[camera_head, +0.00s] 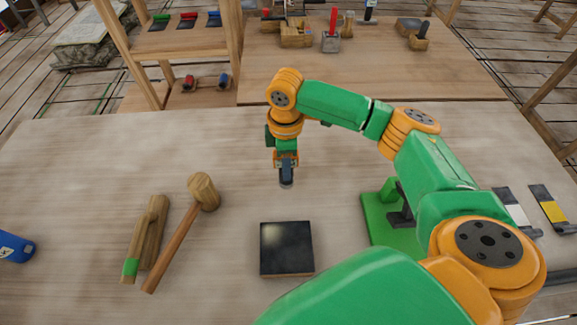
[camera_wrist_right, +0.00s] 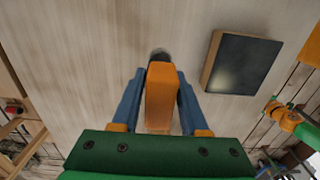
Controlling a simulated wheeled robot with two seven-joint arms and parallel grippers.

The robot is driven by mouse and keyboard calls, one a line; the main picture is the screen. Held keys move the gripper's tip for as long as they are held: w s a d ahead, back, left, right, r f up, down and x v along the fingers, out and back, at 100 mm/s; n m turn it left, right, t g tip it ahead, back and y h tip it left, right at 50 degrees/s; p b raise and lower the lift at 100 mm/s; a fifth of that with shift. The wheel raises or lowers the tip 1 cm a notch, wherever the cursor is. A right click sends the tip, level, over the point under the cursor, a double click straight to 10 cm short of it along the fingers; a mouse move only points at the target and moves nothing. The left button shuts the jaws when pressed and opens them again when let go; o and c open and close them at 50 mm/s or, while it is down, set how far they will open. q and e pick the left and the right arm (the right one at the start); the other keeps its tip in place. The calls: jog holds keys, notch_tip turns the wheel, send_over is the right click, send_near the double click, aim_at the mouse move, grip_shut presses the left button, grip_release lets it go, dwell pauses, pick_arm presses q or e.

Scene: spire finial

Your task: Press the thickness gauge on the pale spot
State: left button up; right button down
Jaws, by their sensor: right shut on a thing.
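My right gripper (camera_head: 286,160) is shut on the thickness gauge, which has an orange body (camera_wrist_right: 160,95) between the blue fingers and a dark round tip (camera_wrist_right: 159,54). In the head view the gauge's dark end (camera_head: 286,178) points down over the table, behind the dark square plate (camera_head: 287,262) and apart from it. The plate lies flat and shows in the wrist view (camera_wrist_right: 250,62) at the upper right. A blurred pale spot (camera_head: 274,232) is on its upper left part in the head view; it also shows in the wrist view (camera_wrist_right: 224,80). My left gripper is out of view.
A wooden mallet (camera_head: 178,235) and a green-tipped wooden tool (camera_head: 148,235) lie left of the plate. A blue can (camera_head: 14,247) is at the left edge. A green stand (camera_head: 380,222) and white (camera_head: 513,207) and yellow (camera_head: 552,210) swatches are at the right.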

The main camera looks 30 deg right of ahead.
jog(key=s+a+r+b, duration=0.1)
jog(key=s+a+r, duration=0.6)
jog(key=s+a, duration=0.1)
jog(key=shift+s+a+f+b, duration=0.2)
jog(key=shift+f+b, duration=0.25)
jog(key=shift+f, duration=0.4)
jog(key=shift+s+a+f+b, duration=0.1)
jog(key=shift+a+f+b, duration=0.25)
jog(key=shift+f, duration=0.5)
jog(key=shift+s+a+f+b, duration=0.1)
jog(key=shift+a+f+b, duration=0.1)
jog(key=shift+f+b, duration=0.5)
jog(key=shift+f, duration=0.25)
jog(key=shift+f+b, duration=0.45)
jog(key=shift+f, duration=0.95)
jog(key=shift+s+p, duration=0.1)
jog(key=shift+p, duration=0.4)
